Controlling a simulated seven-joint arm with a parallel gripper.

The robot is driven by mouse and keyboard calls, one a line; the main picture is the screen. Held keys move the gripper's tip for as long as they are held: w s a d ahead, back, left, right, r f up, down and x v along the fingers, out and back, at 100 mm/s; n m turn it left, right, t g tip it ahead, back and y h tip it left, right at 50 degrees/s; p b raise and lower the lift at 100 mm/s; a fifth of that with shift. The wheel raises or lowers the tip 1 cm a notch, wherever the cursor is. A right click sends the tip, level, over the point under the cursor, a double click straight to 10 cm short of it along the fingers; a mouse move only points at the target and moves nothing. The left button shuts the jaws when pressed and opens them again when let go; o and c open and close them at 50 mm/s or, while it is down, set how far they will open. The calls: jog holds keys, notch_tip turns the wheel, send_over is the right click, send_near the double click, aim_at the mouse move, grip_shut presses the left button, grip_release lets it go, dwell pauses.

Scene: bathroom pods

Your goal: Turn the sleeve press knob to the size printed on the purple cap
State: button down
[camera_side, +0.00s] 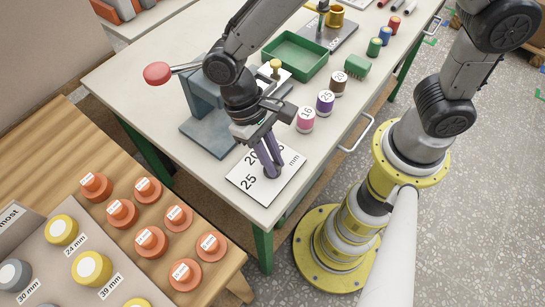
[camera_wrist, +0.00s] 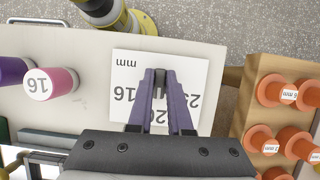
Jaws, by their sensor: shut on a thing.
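The purple cap (camera_side: 325,101) stands upright on the bench with 25 printed on its top. In the wrist view the purple cap (camera_wrist: 12,72) is cut by the left edge. A white size plate (camera_side: 260,196) marked 20, 25 and mm lies near the bench corner. The wrist view of the plate (camera_wrist: 195,70) also shows 16. My gripper (camera_side: 270,172) points down over the plate's middle, its purple fingers shut on what appears to be the knob. The fingers hide the knob, so its pointing direction cannot be told. The fingertips also show in the wrist view (camera_wrist: 160,78).
A pink cap (camera_side: 306,119) marked 16 and a brown cap (camera_side: 338,83) stand beside the purple one. The blue-grey press (camera_side: 205,135) with a red-ended lever (camera_side: 157,73) is behind my gripper. A green tray (camera_side: 295,55) lies farther back.

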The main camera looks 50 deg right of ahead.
jog(key=n+h, duration=0.1)
jog(key=n, duration=0.2)
jog(key=n+h, duration=0.1)
jog(key=n, duration=0.1)
jog(key=shift+n+t, duration=0.4)
jog(key=n, duration=0.3)
jog(key=n+t+h, duration=0.1)
jog(key=n, duration=0.1)
jog(key=shift+n+t+h, duration=0.3)
jog(key=shift+n, duration=0.1)
jog(key=c, duration=0.8)
grip_release()
jog(key=shift+c, duration=0.2)
jog(key=v, duration=1.4)
jog(key=shift+f, duration=0.1)
